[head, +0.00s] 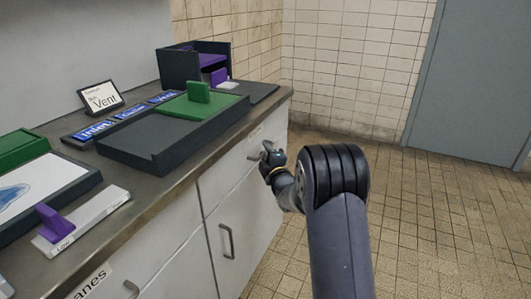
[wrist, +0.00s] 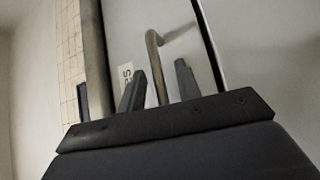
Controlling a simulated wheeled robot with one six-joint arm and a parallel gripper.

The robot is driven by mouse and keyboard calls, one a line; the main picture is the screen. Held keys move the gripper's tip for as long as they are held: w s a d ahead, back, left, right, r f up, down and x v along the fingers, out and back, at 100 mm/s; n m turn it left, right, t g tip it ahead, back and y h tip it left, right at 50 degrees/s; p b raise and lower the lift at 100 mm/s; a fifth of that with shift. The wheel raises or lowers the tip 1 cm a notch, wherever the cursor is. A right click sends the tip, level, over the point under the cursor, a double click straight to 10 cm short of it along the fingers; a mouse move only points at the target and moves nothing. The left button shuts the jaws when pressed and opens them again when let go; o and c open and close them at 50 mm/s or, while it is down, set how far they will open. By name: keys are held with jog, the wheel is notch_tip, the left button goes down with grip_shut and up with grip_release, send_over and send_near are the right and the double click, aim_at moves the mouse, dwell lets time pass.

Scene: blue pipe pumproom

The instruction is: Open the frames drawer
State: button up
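The drawer front (head: 252,148) at the right end of the counter looks closed in the head view. Its small label is too small to read there; the wrist view shows a partly hidden label (wrist: 126,72) ending in "es". My gripper (head: 268,155) is at this drawer's front, over its handle. In the wrist view the bent metal handle (wrist: 154,50) stands between the two fingers of my gripper (wrist: 160,88). The fingers are apart, with a small gap seen on each side of the handle. I cannot tell whether either touches it.
A cabinet door with a handle (head: 227,241) is below. Another drawer, labelled "...anes" (head: 90,282), is at the lower left. The tiled floor (head: 430,225) at right is clear.

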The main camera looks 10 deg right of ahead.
jog(key=shift+w, duration=0.25)
jog(key=shift+c, duration=0.5)
grip_shut()
